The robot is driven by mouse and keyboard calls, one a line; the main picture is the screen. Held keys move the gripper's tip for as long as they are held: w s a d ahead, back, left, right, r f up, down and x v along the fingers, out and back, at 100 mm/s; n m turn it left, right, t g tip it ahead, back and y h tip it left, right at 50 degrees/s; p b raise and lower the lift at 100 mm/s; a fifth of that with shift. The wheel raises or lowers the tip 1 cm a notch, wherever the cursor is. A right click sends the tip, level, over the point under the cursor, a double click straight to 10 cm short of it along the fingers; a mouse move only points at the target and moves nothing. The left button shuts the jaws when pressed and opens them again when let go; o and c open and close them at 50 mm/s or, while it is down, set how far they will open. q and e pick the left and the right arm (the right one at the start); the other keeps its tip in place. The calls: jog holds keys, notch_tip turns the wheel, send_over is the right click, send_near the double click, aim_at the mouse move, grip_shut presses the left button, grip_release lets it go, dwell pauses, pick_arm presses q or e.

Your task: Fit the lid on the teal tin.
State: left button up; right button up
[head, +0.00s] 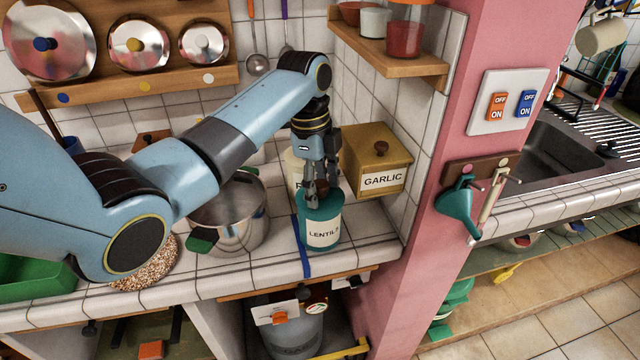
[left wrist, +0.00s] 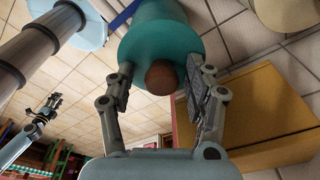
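The teal tin (head: 322,232), labelled LENTILS, stands upright on the tiled counter near its front edge. A teal lid (left wrist: 140,50) with a brown round knob (left wrist: 161,76) is on top of the tin; I cannot tell whether it is fully seated. My left gripper (head: 321,194) points down over the tin, with its fingers on either side of the knob. In the left wrist view a gap shows between the knob and each finger, so the gripper looks open. My right gripper (left wrist: 42,112) shows small at the left of that view, away from the tin; its opening is unclear.
A wooden GARLIC box (head: 376,160) is close behind and right of the tin. A steel pot (head: 232,222) stands to the left, under my left arm. A blue strip (head: 302,248) lies beside the tin. A pink pillar (head: 425,230) is at the right.

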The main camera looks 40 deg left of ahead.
pick_arm(q)
jog(key=r, duration=0.7)
jog(key=shift+s+a+r, duration=0.1)
jog(key=shift+a+r, duration=0.15)
jog(key=shift+a, duration=0.15)
pick_arm(e)
jog(key=shift+d, duration=0.15)
